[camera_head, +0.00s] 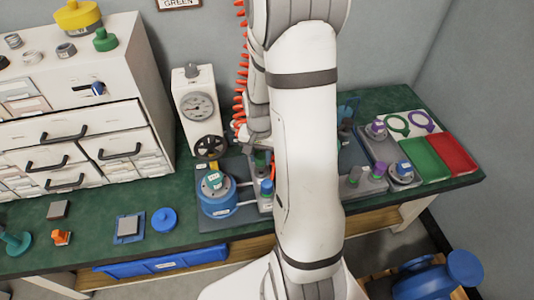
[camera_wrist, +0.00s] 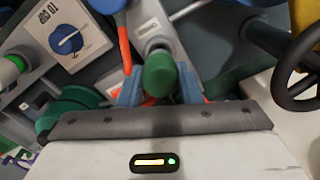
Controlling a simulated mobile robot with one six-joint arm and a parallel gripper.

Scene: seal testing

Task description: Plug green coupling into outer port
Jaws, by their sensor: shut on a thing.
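In the wrist view the green coupling (camera_wrist: 159,74) sits between the two blue-grey fingers of my gripper (camera_wrist: 159,88), which is shut on it. Just beyond the coupling is a pale metal cylindrical fitting (camera_wrist: 152,42) on a grey block. I cannot tell whether the coupling touches this fitting, or whether the fitting is the outer port. A small green piece (camera_head: 260,159) shows just left of my arm, above a blue-topped fitting (camera_head: 266,187).
A blue round vessel (camera_head: 218,202) stands left of my arm, below a gauge unit with a black handwheel (camera_head: 208,147). The handwheel also shows in the wrist view (camera_wrist: 302,62). Green (camera_head: 424,160) and red (camera_head: 454,153) trays lie at the right.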

